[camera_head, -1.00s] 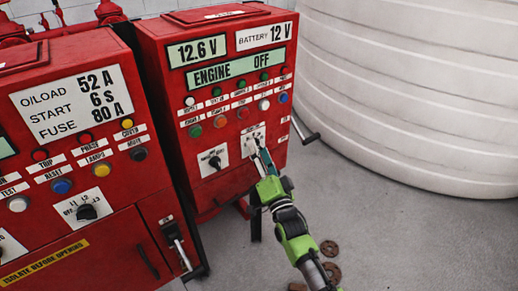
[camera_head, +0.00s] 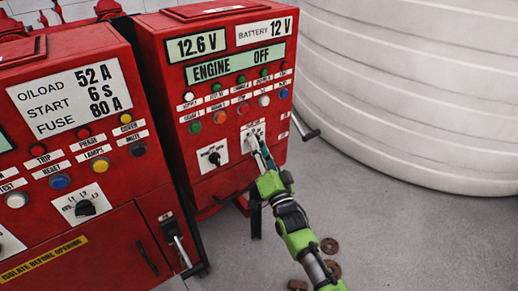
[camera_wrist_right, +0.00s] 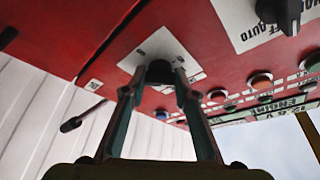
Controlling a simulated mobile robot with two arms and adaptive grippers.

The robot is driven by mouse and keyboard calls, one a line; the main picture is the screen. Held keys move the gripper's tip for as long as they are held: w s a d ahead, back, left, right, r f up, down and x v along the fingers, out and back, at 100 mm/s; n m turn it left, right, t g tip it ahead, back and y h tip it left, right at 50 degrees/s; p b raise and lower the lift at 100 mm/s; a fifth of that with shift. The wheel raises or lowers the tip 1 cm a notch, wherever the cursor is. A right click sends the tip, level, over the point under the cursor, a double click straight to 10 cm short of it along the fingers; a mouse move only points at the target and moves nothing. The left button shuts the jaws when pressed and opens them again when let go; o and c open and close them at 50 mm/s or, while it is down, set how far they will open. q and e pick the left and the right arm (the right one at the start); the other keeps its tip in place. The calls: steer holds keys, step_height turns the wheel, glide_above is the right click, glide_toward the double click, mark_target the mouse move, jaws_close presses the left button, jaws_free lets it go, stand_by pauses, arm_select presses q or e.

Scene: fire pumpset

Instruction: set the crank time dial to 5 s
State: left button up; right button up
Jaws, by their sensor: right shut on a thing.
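The right red cabinet carries a small white dial plate (camera_head: 258,128) at its lower right, with my right gripper (camera_head: 256,142) in front of it. In the right wrist view the plate (camera_wrist_right: 180,45) holds a dark round knob (camera_wrist_right: 159,72). My right gripper (camera_wrist_right: 158,92) is shut on this knob, one finger on each side. The dial's pointer and markings are too small or covered to read. My left gripper is not in view.
A second dial (camera_head: 214,157) sits left of it, its plate lettered AUTO in the wrist view. The cabinet display (camera_head: 237,65) reads ENGINE OFF. A lever (camera_head: 306,128) juts from the right side. A left red cabinet (camera_head: 100,220) and white tank (camera_head: 410,90) flank it.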

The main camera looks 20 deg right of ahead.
steer(key=shift+d+f+n+t+y+b, duration=0.1)
steer(key=shift+n+y+b, duration=0.8)
steer(key=shift+n, duration=0.7)
steer(key=shift+d+f+n+t+y+b, duration=0.1)
steer(key=shift+n+y+b, duration=0.75)
steer(key=shift+n, duration=0.75)
steer(key=shift+n+t+y+b, duration=0.1)
steer(key=shift+n+y+b, duration=0.55)
steer(key=shift+n+b, duration=0.7)
steer(key=shift+n, duration=0.65)
steer(key=o, duration=1.1)
steer(key=v, duration=1.2)
steer(key=shift+w+d, duration=0.1)
steer(key=shift+d, duration=0.05)
